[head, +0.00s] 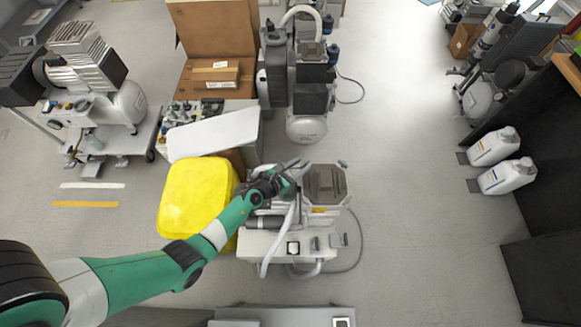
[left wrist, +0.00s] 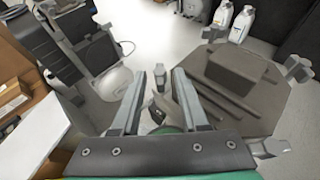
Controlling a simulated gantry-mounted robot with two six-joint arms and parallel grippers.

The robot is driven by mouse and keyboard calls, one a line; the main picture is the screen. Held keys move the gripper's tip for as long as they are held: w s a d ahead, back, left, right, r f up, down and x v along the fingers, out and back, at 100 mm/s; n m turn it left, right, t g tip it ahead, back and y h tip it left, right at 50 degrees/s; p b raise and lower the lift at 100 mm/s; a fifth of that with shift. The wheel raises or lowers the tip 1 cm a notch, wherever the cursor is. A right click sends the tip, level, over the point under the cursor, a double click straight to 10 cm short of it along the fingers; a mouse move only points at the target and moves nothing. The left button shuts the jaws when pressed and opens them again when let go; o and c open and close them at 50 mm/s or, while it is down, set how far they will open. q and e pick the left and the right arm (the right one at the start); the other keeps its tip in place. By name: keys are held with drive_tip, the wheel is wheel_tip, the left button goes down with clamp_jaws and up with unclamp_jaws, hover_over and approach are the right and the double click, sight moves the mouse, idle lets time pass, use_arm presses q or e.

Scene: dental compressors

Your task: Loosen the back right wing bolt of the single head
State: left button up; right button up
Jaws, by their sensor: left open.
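The single head (head: 325,184) is a grey-brown plate on top of the near compressor. Its back right wing bolt (head: 342,163) shows small at the plate's far right corner. In the left wrist view a grey wing bolt, apparently the same one (left wrist: 213,35), stands at the plate's far corner. My left gripper (head: 299,166) is at the plate's back left, apart from that bolt. In the left wrist view its fingers (left wrist: 170,80) are open, with another grey wing-shaped part (left wrist: 157,106) showing between them, partly hidden. I cannot tell whether they touch it.
Other wing bolts (left wrist: 300,70) stand at the plate's corners. A yellow bin (head: 192,195) is left of the compressor, partly behind my arm. A taller compressor (head: 308,95) stands behind. White bottles (head: 505,175) are at right. The floor between is clear.

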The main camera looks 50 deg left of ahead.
use_arm(q)
drive_tip(key=p+v, duration=0.3)
drive_tip(key=v, duration=0.6)
drive_tip(key=shift+s+r+p, duration=0.15)
drive_tip(key=shift+p, duration=0.2)
drive_tip(key=shift+s+d+r, duration=0.1)
drive_tip(key=shift+s+r, duration=0.05)
drive_tip(key=shift+s, duration=0.3)
